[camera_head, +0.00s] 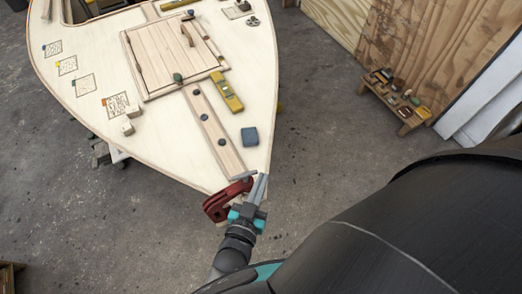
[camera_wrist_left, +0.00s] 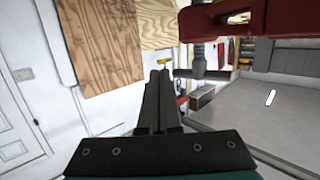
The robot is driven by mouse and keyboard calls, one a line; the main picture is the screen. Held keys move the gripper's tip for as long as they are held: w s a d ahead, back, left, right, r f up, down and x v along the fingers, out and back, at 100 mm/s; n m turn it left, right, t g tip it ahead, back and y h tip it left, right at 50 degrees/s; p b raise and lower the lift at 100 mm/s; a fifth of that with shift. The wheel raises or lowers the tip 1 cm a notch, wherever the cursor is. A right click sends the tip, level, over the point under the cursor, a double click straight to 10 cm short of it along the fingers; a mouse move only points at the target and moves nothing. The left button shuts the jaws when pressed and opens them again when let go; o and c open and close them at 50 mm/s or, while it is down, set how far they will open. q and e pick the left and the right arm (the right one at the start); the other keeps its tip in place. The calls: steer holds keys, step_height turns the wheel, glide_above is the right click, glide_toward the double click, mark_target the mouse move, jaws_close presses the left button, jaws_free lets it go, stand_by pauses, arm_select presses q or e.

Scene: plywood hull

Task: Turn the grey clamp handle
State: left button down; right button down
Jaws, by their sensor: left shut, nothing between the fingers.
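A red clamp (camera_head: 222,203) sits at the pointed end of the pale plywood hull (camera_head: 170,155) in the head view. In the left wrist view its red body (camera_wrist_left: 245,20) fills the top right. My left gripper (camera_head: 263,176) is at the hull tip, just right of the clamp. In the wrist view its fingers (camera_wrist_left: 160,75) are together and empty, with their tips just left of the handle. I cannot tell whether they touch it. My right gripper is out of view.
A small wooden bench (camera_head: 391,100) with several items stands on the floor at right. The grey floor right of the hull tip is clear.

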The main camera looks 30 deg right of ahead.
arm_select(q)
steer(key=shift+w+d, duration=0.2)
steer(key=shift+w, duration=0.1)
stand_by(1.3)
steer(key=shift+s, duration=0.1)
